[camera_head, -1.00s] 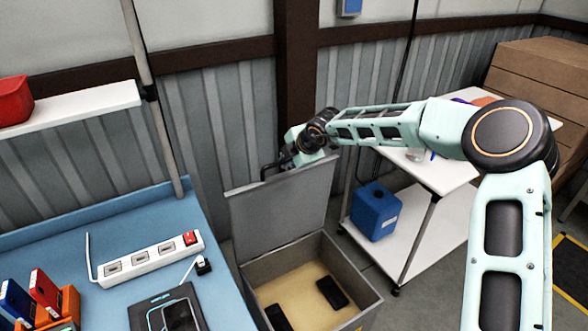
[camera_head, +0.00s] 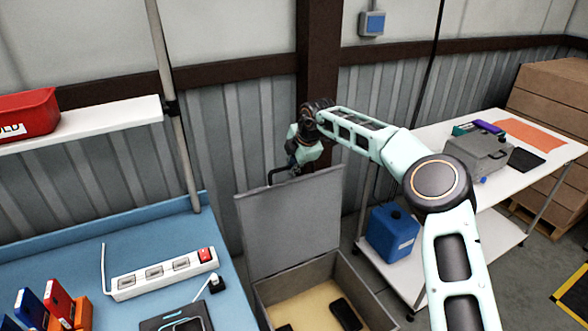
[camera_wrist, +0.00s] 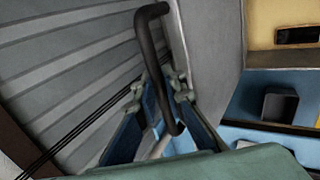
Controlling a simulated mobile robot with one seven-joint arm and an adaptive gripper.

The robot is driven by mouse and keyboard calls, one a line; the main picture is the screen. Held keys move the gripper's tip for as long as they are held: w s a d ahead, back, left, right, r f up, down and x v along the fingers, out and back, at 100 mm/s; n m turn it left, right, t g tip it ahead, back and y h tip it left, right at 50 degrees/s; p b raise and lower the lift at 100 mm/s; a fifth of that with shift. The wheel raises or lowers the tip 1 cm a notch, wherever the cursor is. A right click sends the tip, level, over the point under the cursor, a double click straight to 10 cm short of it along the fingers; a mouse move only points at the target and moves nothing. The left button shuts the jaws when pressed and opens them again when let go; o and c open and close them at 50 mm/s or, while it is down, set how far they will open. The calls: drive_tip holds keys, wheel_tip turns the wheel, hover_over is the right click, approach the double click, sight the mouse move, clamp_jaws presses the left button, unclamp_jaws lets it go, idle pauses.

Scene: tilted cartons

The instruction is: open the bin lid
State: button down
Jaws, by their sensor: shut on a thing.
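The grey bin lid (camera_head: 292,218) stands raised, close to upright, at the back of the grey bin (camera_head: 362,284). Its dark bar handle (camera_head: 277,178) is at the lid's top edge. My gripper (camera_head: 292,171) is at that top edge. In the wrist view, my gripper (camera_wrist: 163,92) has its blue-grey fingers around the handle (camera_wrist: 147,42), shut on it. The lid also shows in the wrist view (camera_wrist: 210,62). The bin's yellowish floor holds dark flat objects. The bin's front is cut off in the head view.
A blue bench (camera_head: 62,252) with a white power strip (camera_head: 163,274) stands left of the bin. A white cart (camera_head: 437,143) stands on the right, with a blue canister (camera_head: 392,233) on its lower shelf. A ribbed wall (camera_head: 226,150) is behind.

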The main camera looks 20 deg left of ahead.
drive_tip(key=shift+w+a+r, duration=0.1)
drive_tip(key=shift+w+r, duration=0.05)
drive_tip(key=shift+w, duration=0.1)
idle(0.3)
drive_tip(key=c, duration=2)
unclamp_jaws()
drive_tip(key=shift+c, duration=0.2)
drive_tip(key=shift+s, duration=0.1)
drive_tip(key=v, duration=1.2)
